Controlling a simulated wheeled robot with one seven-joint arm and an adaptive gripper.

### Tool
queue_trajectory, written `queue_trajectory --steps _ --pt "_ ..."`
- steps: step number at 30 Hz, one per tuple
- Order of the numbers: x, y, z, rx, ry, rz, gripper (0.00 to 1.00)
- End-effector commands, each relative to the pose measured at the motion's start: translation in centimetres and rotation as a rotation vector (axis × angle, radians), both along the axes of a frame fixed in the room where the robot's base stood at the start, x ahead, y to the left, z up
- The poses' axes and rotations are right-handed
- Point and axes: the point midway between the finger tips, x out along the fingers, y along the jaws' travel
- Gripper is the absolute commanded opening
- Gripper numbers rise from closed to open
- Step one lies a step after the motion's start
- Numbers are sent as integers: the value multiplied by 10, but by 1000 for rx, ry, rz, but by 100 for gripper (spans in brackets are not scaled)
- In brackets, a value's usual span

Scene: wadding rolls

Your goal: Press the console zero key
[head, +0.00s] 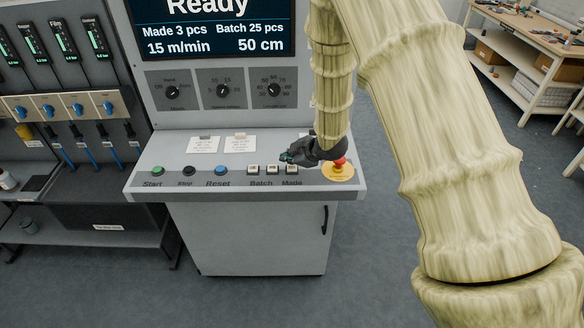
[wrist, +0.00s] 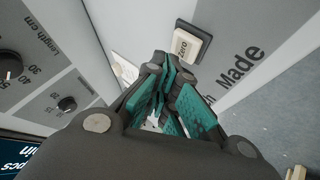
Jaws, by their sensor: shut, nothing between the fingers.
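The zero key (wrist: 187,45) is a cream cap marked "Zero" in a dark frame, beside the word "Made" on the grey console (head: 145,181). In the head view the zero key (head: 291,169) is the rightmost of the small pale keys, above "Made". My gripper (head: 288,157) is shut and empty, its fingertips just behind and above that key. In the wrist view my gripper (wrist: 170,65) shows teal finger pads, with the tips close beside the zero key. The key face is mostly uncovered there. I cannot tell whether the tips touch the panel.
A red emergency button (head: 340,164) on a yellow base stands right of my gripper. Batch keys (head: 253,169) and the blue Reset button (head: 222,171) lie to the left. Dials (head: 222,91) and a "Ready" display (head: 215,30) stand above. A workbench (head: 520,40) is back right.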

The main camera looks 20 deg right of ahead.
Motion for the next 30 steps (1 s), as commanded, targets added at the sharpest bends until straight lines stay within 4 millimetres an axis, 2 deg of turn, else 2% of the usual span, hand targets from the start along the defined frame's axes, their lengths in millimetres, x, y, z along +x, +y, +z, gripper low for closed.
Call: queue_trajectory --steps 12,30 --pt "0 0 -8 1 0 -1 0" --pt "0 0 -10 0 0 0 0"
